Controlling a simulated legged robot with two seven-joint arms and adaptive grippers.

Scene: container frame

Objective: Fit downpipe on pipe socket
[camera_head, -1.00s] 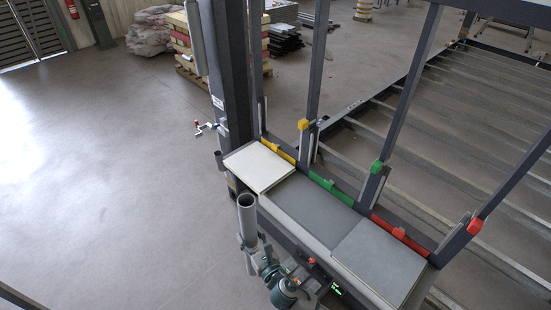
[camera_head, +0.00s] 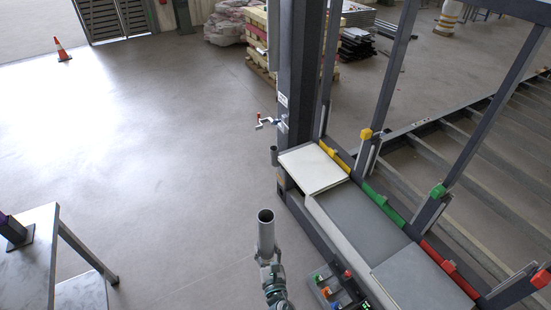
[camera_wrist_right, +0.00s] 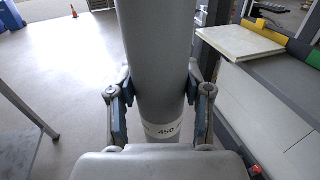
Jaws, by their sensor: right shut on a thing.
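The downpipe (camera_head: 266,232) is a grey tube, held upright with its open top end showing in the head view. My right gripper (camera_head: 268,258) is shut around it. In the right wrist view, my two fingers (camera_wrist_right: 155,108) press on its sides just above a white "450" label (camera_wrist_right: 168,132). The likely pipe socket (camera_head: 273,156) is a short grey tube end beside the foot of the dark column. The downpipe is apart from it, nearer to me and slightly left in the picture. The downpipe's lower end is hidden. My left gripper is out of view.
The dark column (camera_head: 299,90) carries a red-handled tap (camera_head: 268,122). The bench with white and grey panels (camera_head: 312,168) and a control box (camera_head: 334,288) stand to the right. A table (camera_head: 35,250) is at the left. The floor between is clear.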

